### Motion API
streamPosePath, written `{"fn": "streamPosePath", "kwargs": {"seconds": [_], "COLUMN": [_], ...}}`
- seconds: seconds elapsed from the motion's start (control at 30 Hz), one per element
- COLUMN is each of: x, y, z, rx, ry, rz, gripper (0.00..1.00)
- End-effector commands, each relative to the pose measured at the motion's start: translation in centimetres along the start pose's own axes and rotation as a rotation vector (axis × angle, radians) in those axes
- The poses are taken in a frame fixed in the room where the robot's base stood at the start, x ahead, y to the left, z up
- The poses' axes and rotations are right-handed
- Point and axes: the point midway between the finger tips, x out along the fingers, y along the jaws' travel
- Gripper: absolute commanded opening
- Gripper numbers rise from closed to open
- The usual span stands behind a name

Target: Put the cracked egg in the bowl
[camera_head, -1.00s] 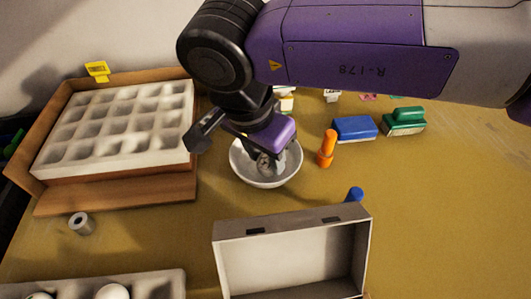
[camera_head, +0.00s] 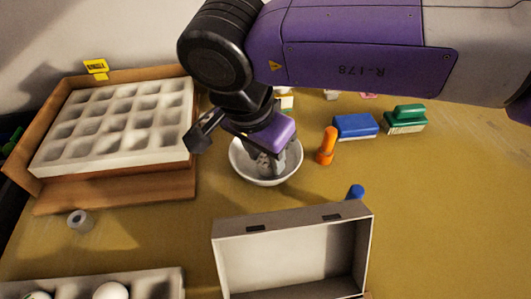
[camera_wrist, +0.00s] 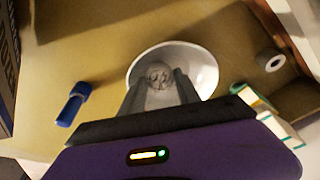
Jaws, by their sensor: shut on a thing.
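The white bowl (camera_head: 239,166) stands on the table in the middle of the head view, and it also shows in the wrist view (camera_wrist: 205,68). My gripper (camera_head: 266,165) points down into the bowl. In the wrist view my gripper's fingers (camera_wrist: 160,85) are shut on the egg (camera_wrist: 159,74), a pale, grey-marked round thing at the fingertips. The egg appears inside the bowl's rim; whether it touches the bowl's bottom I cannot tell. In the head view the fingers mostly hide it.
An empty egg tray (camera_head: 118,122) sits in a brown box at left. An open grey box (camera_head: 290,225) stands in front. A carton with white eggs (camera_head: 150,282) is at bottom left. An orange bottle (camera_head: 326,146), blue sponge (camera_head: 355,127) and green brush (camera_head: 405,117) lie right of the bowl.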

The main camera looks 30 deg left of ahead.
Motion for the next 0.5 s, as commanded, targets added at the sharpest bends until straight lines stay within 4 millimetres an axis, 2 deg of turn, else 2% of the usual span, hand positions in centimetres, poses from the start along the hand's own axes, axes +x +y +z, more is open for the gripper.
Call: {"fn": "streamPosePath", "kwargs": {"seconds": [0.03,0.13,0.17,0.4,0.5], "x": [-0.01,-0.02,-0.01,-0.06,-0.71], "y": [0.0,0.0,0.0,0.01,-0.02], "z": [-0.01,-0.01,-0.01,-0.01,-0.05], "rx": [0.0,0.0,0.0,0.0,0.0], "ry": [0.0,0.0,0.0,0.0,0.001], "rz": [0.0,0.0,0.0,0.0,-0.001], "gripper": [0.4,0.6,0.64,0.64,0.64]}}
